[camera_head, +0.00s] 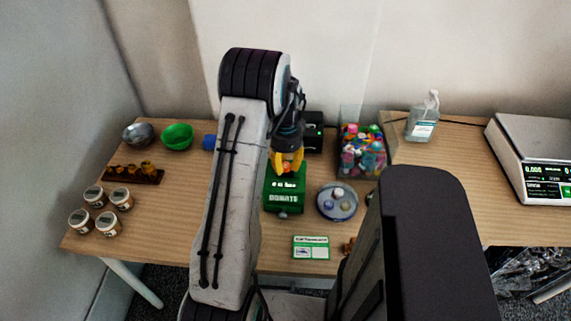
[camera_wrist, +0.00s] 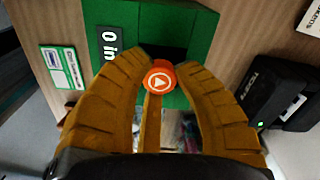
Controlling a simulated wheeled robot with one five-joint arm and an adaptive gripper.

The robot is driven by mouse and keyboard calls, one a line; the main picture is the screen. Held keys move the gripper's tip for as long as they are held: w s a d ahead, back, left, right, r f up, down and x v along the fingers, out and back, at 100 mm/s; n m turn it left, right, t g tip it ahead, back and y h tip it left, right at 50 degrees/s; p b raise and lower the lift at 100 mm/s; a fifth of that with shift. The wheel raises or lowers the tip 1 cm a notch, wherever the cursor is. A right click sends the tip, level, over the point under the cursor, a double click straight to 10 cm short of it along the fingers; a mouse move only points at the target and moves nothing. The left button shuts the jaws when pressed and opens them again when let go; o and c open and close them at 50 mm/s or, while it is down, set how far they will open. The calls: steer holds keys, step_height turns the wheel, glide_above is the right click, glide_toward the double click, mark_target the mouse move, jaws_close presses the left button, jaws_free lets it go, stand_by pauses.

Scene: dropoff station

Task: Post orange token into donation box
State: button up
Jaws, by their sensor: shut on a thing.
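The donation box (camera_head: 284,200) is green with white lettering and stands on the wooden table, near the middle of the head view. In the wrist view the green box (camera_wrist: 190,30) fills the upper middle, with a dark opening in it. The orange token (camera_wrist: 159,79) is a round disc with a white play mark. My gripper (camera_wrist: 160,85) is shut on the token, which sits between the yellow fingertips right by the dark opening.
A bin of colourful items (camera_head: 362,152) and a round dish (camera_head: 337,201) stand right of the box. A black device (camera_head: 314,131) is behind it. A small green-and-white card (camera_head: 311,248) lies in front. Bowls and jars are at left; a scale (camera_head: 535,150) is at right.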

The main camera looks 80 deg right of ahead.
steer(key=o, duration=0.8)
stand_by(0.4)
steer(key=shift+r, duration=0.15)
steer(key=shift+r+p, duration=2.15)
steer(key=shift+r, duration=0.7)
